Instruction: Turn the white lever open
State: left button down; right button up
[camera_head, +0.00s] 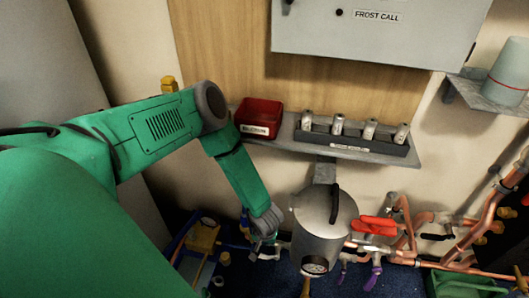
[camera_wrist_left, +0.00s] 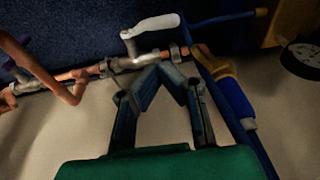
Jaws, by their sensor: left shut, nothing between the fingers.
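The white lever (camera_wrist_left: 150,26) shows in the left wrist view, mounted on a metal valve (camera_wrist_left: 130,64) in a copper pipe run. It points up and to the right in that view, just beyond my fingertips. My left gripper (camera_wrist_left: 163,72) is shut and empty, with its fingertips close below the valve; I cannot tell whether they touch it. The lever is apart from the fingers. In the head view my left gripper (camera_head: 262,247) is low, left of a grey metal canister (camera_head: 322,225); the lever cannot be made out clearly there. My right gripper is not in view.
Copper pipes (camera_head: 402,236) with red handles (camera_head: 375,226) and purple handles lie right of the canister. A shelf (camera_head: 300,139) above carries a red bin (camera_head: 259,117) and a grey rack (camera_head: 352,145). A blue hose (camera_wrist_left: 232,96) and a gauge (camera_wrist_left: 301,59) are close to the gripper's right.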

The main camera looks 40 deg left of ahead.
pick_arm(q)
jog(key=b, duration=0.5)
send_over(262, 254)
jog(key=f, duration=0.6)
jog(key=shift+w+d, duration=0.3)
jog(key=shift+w, duration=0.1)
jog(key=f, duration=0.1)
jog(key=f+b, duration=0.1)
jog(key=f, duration=0.1)
jog(key=shift+s+a+f+b, duration=0.3)
jog(key=shift+s+b, duration=0.05)
jog(key=shift+s, duration=0.05)
jog(key=shift+d, duration=0.1)
jog(key=shift+s, duration=0.1)
